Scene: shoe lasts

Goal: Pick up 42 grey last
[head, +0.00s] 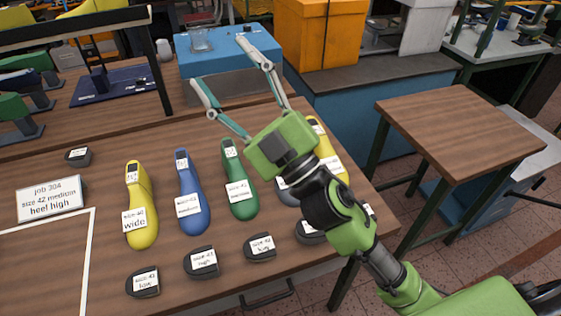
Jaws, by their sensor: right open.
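A grey last (288,197) lies on the wooden table in a row of lasts, between the green last (240,196) and a yellow one (319,130). My right arm and gripper body cover most of it, and its label cannot be read. My right gripper (218,62) is open and empty. Its fingers point away toward the blue box, beyond the row of lasts. My left gripper is out of view.
A yellow last (139,212) and a blue last (190,200) lie further left. Several dark heel pieces (203,262) lie along the front. A job 304 sign (50,199) reads size 42 medium, heel high. A blue box (205,67) stands behind. The side table (465,122) at right is bare.

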